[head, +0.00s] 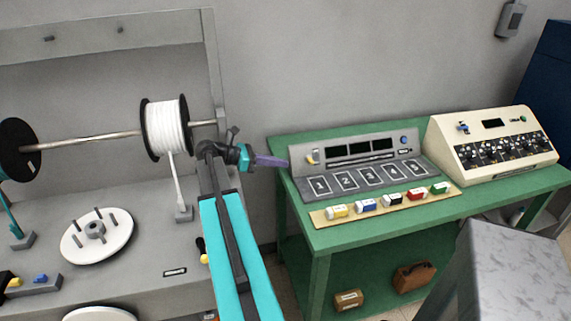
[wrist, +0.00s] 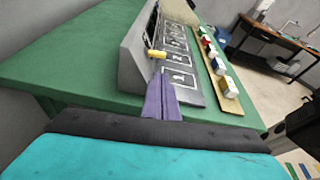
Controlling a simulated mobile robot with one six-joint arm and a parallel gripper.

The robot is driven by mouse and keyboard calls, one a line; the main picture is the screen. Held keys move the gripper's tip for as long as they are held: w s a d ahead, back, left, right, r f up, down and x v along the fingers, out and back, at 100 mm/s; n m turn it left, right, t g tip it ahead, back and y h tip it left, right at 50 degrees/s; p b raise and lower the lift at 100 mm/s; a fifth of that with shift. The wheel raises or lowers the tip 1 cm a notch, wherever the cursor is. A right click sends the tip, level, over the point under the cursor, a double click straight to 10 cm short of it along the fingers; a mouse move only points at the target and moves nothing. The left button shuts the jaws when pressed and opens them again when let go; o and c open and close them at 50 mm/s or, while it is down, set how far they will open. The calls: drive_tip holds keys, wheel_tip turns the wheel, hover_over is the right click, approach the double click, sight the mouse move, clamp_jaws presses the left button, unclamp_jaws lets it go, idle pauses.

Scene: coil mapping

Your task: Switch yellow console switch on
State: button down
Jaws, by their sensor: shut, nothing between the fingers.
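The grey console (head: 352,147) stands on a green table and has a yellow switch (head: 311,158) at the left end of its upright panel. In the wrist view the yellow switch (wrist: 156,53) sticks out from the panel just beyond the fingertips. I cannot tell whether it is on or off. My gripper (head: 286,162) has purple fingers, is shut and empty, and points at the console from the left. In the wrist view my gripper (wrist: 160,74) is close below the switch; contact cannot be made out.
Numbered pads (head: 345,180) lie in front of the panel, and a board (head: 325,219) with several coloured blocks lies along the table's front edge. A cream instrument box (head: 497,145) stands at the right. A spool rack with a white spool (head: 166,127) is at the left.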

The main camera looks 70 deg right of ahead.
sight(310, 161)
drive_tip(key=shift+p+x, duration=0.9)
drive_tip(key=shift+x, duration=3.8)
drive_tip(key=shift+s, duration=0.15)
